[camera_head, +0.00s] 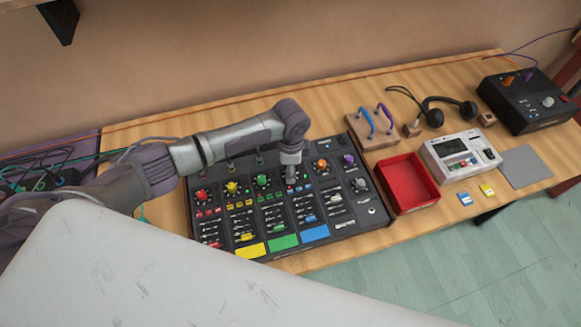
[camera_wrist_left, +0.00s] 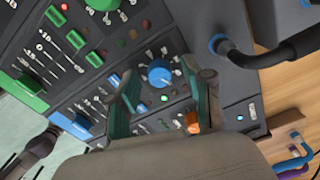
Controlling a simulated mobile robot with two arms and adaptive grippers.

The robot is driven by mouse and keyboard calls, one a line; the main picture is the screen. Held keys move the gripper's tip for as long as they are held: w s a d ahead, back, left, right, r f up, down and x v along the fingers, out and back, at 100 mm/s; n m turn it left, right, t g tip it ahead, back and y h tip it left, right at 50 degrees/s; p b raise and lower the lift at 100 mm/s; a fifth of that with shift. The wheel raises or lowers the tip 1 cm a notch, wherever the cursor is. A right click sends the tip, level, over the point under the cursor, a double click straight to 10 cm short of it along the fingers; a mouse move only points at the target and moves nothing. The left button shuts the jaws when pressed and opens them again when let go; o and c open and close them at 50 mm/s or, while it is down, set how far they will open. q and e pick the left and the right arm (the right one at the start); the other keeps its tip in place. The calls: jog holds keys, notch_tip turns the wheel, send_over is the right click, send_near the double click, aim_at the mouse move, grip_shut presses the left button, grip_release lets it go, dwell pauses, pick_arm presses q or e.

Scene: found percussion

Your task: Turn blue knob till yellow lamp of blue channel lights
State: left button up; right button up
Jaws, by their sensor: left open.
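The black mixer panel (camera_head: 335,222) lies on the wooden table, with coloured knobs along its upper part. My left gripper (camera_head: 291,172) points down over the blue channel, hiding the blue knob in the head view. In the left wrist view, the blue knob (camera_wrist_left: 158,74) shows between the two open fingers of my left gripper (camera_wrist_left: 168,82); I cannot tell whether they touch it. A small green lamp (camera_wrist_left: 164,98) beside the blue knob glows. No lit yellow lamp is distinguishable there. My right gripper is not in view.
The neighbouring green knob (camera_head: 262,181) and orange knob (camera_head: 321,164) stand close on either side. A black cable plug (camera_wrist_left: 225,47) shows near the gripper. Right of the mixer are a red tray (camera_head: 409,207), a white device (camera_head: 441,151) and headphones (camera_head: 433,118).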

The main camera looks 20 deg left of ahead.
pick_arm(q)
notch_tip(320, 180, up, 12)
dwell(0.5)
dwell(0.4)
